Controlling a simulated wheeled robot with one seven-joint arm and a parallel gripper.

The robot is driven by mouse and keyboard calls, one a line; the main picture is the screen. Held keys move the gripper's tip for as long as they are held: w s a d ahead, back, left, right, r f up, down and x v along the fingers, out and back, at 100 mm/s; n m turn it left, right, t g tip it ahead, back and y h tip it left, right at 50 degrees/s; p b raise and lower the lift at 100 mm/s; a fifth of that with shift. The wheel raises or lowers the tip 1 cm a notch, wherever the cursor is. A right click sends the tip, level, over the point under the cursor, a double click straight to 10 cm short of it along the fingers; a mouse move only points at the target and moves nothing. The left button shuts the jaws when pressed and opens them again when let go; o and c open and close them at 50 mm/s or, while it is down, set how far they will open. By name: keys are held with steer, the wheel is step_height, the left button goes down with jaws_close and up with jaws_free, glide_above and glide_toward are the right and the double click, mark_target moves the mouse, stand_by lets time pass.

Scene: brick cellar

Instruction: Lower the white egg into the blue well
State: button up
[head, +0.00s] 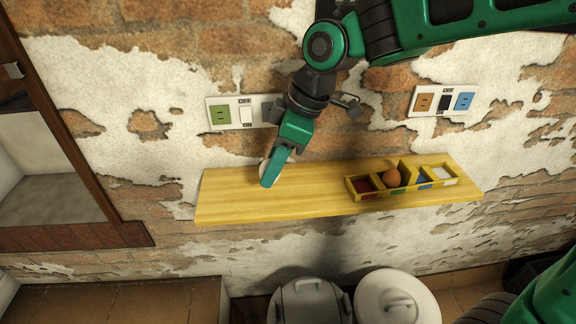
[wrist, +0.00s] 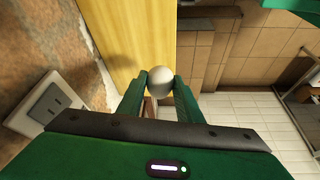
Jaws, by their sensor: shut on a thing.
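My green gripper (head: 272,175) is over the left part of a yellow wooden shelf (head: 235,197) in the head view. It is shut on the white egg (wrist: 160,82), which sits between the two fingertips in the wrist view. In the head view the egg (head: 264,166) is mostly hidden behind a finger. A yellow tray (head: 373,195) with wells stands on the right part of the shelf. Its wells carry red, green, blue (head: 423,184) and white colours. The blue well looks empty, though its inside is partly hidden. My gripper is well to the left of it.
A brown egg (head: 392,176) sits in the well marked green. Switch plates (head: 231,113) (head: 444,101) are on the brick wall above the shelf. Two lidded pots (head: 310,302) (head: 397,298) stand below. The shelf between gripper and tray is clear.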

step_height(320, 180, up, 2)
steer(key=s+a, duration=0.3)
steer(key=w+d+r, duration=0.2)
steer(key=d, duration=0.8)
steer(key=w+d+r, duration=0.2)
steer(key=d+r, duration=0.1)
steer(key=d, duration=0.7)
steer(key=w+d+f, duration=0.2)
steer(key=d, duration=0.8)
steer(key=w+d+f, duration=0.2)
steer(key=w+d, duration=0.1)
steer(key=d, duration=0.8)
steer(key=shift+w+f, duration=0.2)
steer(key=shift+w, duration=0.05)
steer(key=shift+a, duration=0.15)
steer(key=shift+a, duration=0.3)
steer(key=shift+f, duration=2.75)
steer(key=shift+f, duration=1.15)
